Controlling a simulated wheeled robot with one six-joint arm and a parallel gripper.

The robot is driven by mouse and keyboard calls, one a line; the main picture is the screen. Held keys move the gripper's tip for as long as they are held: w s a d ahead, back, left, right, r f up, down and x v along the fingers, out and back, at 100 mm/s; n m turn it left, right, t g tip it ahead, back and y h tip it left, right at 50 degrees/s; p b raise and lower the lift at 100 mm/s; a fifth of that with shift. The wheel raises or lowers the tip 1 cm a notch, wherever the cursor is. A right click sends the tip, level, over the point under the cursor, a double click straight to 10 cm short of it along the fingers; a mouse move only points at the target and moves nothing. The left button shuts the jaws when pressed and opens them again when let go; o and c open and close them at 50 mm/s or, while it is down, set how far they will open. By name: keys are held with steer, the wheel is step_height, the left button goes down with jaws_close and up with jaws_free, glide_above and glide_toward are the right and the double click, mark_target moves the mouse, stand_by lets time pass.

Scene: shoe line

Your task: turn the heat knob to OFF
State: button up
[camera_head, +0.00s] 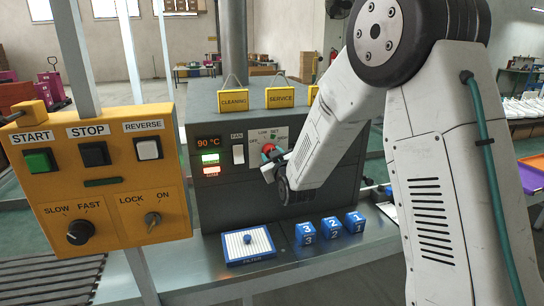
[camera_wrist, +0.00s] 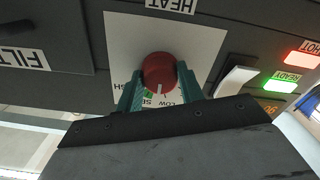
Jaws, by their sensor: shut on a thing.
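The red heat knob (camera_wrist: 159,70) sits on a white dial plate (camera_wrist: 125,40) on the dark machine front. In the wrist view, which shows the panel upside down, my gripper (camera_wrist: 159,82) has its green fingers on both sides of the knob, shut on it. The white pointer mark points down in that view, between the LOW and SET labels. In the head view the knob (camera_head: 268,148) shows partly beside my gripper (camera_head: 276,155). My wrist hides the dial's right side. The OFF label is at the dial's left there.
Left of the dial are a white fan switch (camera_head: 238,154), green and red lamps and a 90 °C display (camera_head: 208,142). Yellow signs stand on top of the machine. A yellow control box (camera_head: 100,180) is at left. Numbered blue blocks (camera_head: 331,228) and a filter tray (camera_head: 232,256) lie below.

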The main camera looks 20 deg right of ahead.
steer(key=n, duration=1.1)
steer(key=shift+n, duration=0.3)
stand_by(0.4)
steer(key=o, duration=1)
steer(key=s, duration=0.7)
steer(key=shift+s, duration=0.4)
